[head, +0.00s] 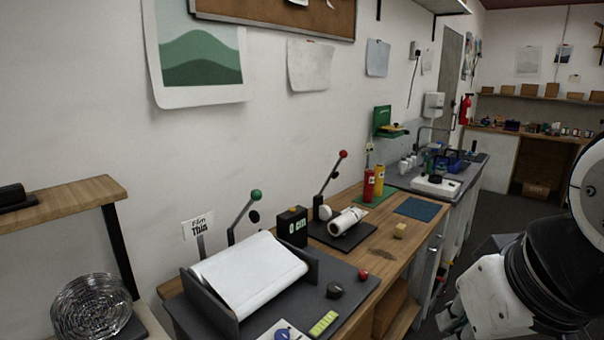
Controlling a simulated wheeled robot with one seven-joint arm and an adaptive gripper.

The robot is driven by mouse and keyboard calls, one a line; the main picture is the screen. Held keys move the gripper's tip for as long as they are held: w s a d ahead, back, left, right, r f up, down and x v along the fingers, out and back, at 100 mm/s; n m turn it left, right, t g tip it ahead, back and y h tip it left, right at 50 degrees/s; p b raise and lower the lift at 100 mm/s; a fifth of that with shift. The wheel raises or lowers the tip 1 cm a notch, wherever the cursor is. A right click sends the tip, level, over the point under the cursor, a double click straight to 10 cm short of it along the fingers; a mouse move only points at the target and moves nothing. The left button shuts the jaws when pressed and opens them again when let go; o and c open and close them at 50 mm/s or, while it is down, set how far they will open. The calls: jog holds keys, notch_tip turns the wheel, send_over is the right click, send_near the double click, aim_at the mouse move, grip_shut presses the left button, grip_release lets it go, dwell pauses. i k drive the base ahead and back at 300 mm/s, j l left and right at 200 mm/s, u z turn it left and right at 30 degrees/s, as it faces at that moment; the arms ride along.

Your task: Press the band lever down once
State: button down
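Two upright levers stand on the wooden bench against the wall. One lever (240,218) has a green knob and leans up and to the right behind a large white roll or sheet, near a small sign (198,227) that seems to read "Film This". The other lever (328,183) has a red knob, also leans up and right, and rises from a dark base (343,233) holding a small white roll (348,221). Neither lever is labelled as the band lever that I can read.
A large white roll (250,275) sits in a dark frame at the bench front. A black box (292,227) stands between the levers. Red (369,185) and yellow (379,181) bottles stand behind. A wire coil (90,308) is at lower left. Dark floor (507,187) is clear beyond the bench.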

aim_at(342, 154)
jog(key=i+l+u, duration=0.3)
jog(key=i+l, duration=0.15)
jog(key=l, duration=0.2)
jog(key=i+l+u, duration=0.1)
jog(key=l, duration=0.3)
jog(key=i+l+u, duration=0.15)
jog(key=i+l, duration=0.15)
jog(key=i+l+u, duration=0.15)
jog(key=l, duration=0.35)
jog(key=i+l+u, duration=0.15)
jog(key=l, duration=0.25)
jog(key=i+l+u, duration=0.15)
jog(key=l, duration=0.3)
jog(key=i+l+u, duration=0.15)
jog(key=l, duration=0.3)
jog(key=k, duration=0.05)
